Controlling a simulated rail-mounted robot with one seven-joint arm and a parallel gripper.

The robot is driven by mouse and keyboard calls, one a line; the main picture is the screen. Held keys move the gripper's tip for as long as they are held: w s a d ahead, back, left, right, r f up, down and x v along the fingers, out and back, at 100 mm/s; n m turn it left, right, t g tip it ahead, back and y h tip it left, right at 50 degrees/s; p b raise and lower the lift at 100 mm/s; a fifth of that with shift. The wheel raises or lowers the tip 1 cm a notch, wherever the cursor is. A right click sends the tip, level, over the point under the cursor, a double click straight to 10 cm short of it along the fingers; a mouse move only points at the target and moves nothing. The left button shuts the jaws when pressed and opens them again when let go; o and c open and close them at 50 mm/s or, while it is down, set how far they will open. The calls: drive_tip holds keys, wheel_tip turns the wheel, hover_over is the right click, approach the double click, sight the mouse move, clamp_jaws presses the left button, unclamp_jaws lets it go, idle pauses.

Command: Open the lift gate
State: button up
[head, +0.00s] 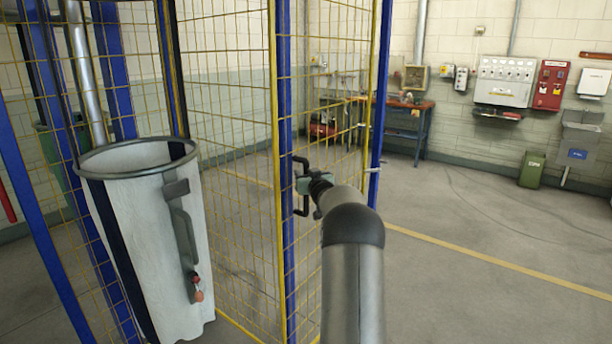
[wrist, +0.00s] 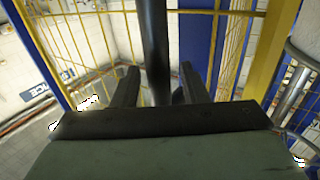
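The lift gate is a yellow wire-mesh panel (head: 232,120) with a blue upright (head: 286,90) along its edge. I cannot tell from these views if it is latched or ajar. A dark bracket-shaped handle (head: 302,163) is mounted on the upright; its dark bar stands vertically in the wrist view (wrist: 155,45). My gripper (head: 309,184) is at the handle, its body hiding part of it. In the wrist view, my gripper (wrist: 158,82) has one finger on each side of the bar, with small gaps showing, so it looks open around the bar.
A white cylindrical bag (head: 150,235) with a metal rim and grey lever stands left, inside the mesh. More mesh and a blue post (head: 380,90) are just right of the handle. A workbench (head: 400,108) and green bin (head: 532,169) are at the back. Floor at right is clear.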

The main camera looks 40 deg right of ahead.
drive_tip(key=b+v, duration=0.5)
drive_tip(key=v, duration=1.2)
drive_tip(key=shift+s, duration=0.2)
drive_tip(key=s+a+f+g+y, duration=0.1)
drive_tip(key=a+f+g, duration=0.25)
drive_tip(key=a, duration=0.75)
drive_tip(key=s+a+f+g+y, duration=0.1)
drive_tip(key=s+a+f+g, duration=0.2)
drive_tip(key=a, duration=0.7)
drive_tip(key=s+a+f+n+g+y, duration=0.2)
drive_tip(key=s+a+f+g, duration=0.3)
drive_tip(key=s+a, duration=0.6)
drive_tip(key=s+a+f+n+g+y, duration=0.2)
drive_tip(key=s+a+f+g, duration=0.3)
drive_tip(key=s+a, duration=0.7)
drive_tip(key=shift+s+a+f+y, duration=0.25)
drive_tip(key=shift+s+f+y, duration=0.05)
drive_tip(key=shift+s+f, duration=0.45)
